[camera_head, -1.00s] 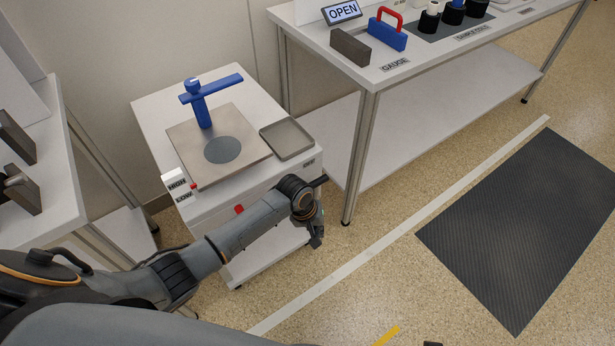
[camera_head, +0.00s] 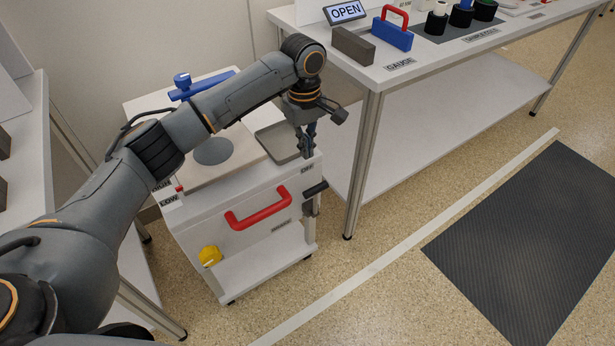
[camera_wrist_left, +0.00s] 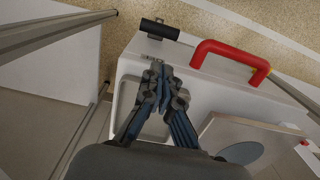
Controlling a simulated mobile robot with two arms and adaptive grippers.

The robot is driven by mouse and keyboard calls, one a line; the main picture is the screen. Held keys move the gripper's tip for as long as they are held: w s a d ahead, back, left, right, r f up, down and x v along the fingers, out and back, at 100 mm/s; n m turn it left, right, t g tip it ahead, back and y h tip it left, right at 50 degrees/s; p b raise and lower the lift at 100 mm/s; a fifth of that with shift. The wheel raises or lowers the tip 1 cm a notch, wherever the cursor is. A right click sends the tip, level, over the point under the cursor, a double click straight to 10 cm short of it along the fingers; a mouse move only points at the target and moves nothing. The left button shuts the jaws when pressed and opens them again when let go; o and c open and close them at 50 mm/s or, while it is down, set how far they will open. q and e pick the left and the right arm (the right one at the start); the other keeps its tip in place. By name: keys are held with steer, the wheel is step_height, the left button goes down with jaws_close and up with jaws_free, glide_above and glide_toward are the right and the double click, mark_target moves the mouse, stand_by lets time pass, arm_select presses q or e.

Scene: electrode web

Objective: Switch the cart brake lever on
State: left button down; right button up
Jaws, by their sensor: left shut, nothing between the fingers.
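The white cart (camera_head: 200,220) stands left of the long table. A black-gripped lever (camera_head: 316,188) sticks out at its front right corner, beside a label reading OFF (camera_head: 307,168). I take it to be the brake lever. It also shows as a black cylinder (camera_wrist_left: 160,29) at the top of the left wrist view. My left gripper (camera_head: 306,152) points down above the cart's right edge, just above and behind the lever and apart from it. Its fingers (camera_wrist_left: 163,76) are closed together and empty. My right gripper is not in view.
A red handle (camera_head: 258,213) spans the cart's front, with a yellow part (camera_head: 210,256) below left. A grey tray (camera_head: 270,142) lies on the cart top beside the gripper. The table leg (camera_head: 361,165) stands close right of the lever. Floor in front is clear.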

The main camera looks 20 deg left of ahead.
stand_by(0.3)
arm_select(q)
step_height(320, 180, down, 10)
steer(key=b, duration=0.3)
steer(key=shift+s+d, duration=0.15)
steer(key=shift+d, duration=0.05)
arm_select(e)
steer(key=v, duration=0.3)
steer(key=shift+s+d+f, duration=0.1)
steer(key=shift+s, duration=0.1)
arm_select(q)
steer(key=shift+r, duration=0.1)
